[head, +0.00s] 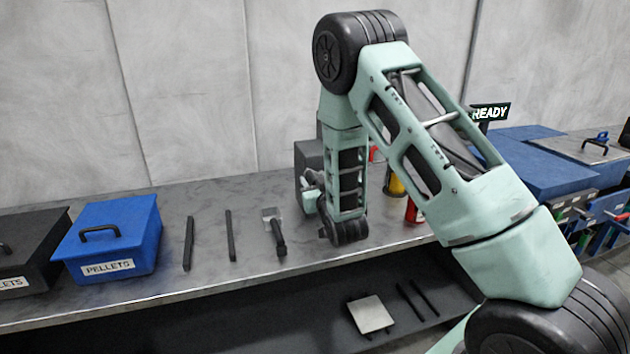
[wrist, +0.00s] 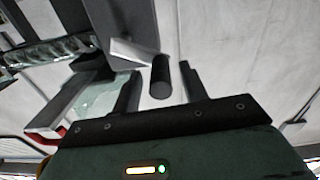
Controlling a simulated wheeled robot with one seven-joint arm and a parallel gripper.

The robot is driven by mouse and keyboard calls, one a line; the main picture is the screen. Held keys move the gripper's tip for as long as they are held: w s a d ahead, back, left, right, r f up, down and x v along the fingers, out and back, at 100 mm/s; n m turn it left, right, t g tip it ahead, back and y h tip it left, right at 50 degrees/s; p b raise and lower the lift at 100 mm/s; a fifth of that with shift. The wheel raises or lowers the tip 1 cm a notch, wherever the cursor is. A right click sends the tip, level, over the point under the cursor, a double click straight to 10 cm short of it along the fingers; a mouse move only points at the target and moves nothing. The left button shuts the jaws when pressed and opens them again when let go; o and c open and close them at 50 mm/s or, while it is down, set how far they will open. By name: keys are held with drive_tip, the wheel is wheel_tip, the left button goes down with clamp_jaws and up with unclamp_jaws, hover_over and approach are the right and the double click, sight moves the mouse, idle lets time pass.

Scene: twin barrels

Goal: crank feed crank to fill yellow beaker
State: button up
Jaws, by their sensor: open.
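The feed crank shows in the wrist view as a pale metal arm (wrist: 133,52) with a dark round handle (wrist: 160,80). My gripper (wrist: 159,72) is open, with one finger on each side of the handle; I cannot tell whether either touches it. In the head view my forearm hangs down in front of a dark grey box (head: 307,160) on the bench, and my gripper is mostly hidden beside it. A yellow object (head: 394,184), perhaps the yellow beaker, is partly hidden behind my arm. Its fill cannot be seen.
A blue pellets bin (head: 108,240) and a black bin (head: 30,245) stand left on the bench (head: 200,285). Dark bars (head: 188,243) and a handled tool (head: 276,235) lie between. A red object (head: 413,212) stands near the bench edge. A READY sign (head: 490,112) shows at right.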

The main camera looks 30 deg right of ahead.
clamp_jaws()
drive_tip(key=shift+f, duration=0.1)
drive_tip(key=shift+f, duration=0.1)
drive_tip(key=f+n+b, duration=0.1)
drive_tip(key=b, duration=0.1)
drive_tip(key=n+b, duration=0.2)
drive_tip(key=shift+a+f, duration=0.3)
drive_tip(key=shift+f, duration=0.05)
drive_tip(key=shift+f+n+b, duration=0.25)
drive_tip(key=shift+n+b, duration=0.3)
drive_tip(key=shift+n, duration=0.15)
drive_tip(key=shift+f+n+b, duration=0.25)
drive_tip(key=shift+n+b, duration=0.3)
drive_tip(key=shift+n, duration=0.15)
unclamp_jaws()
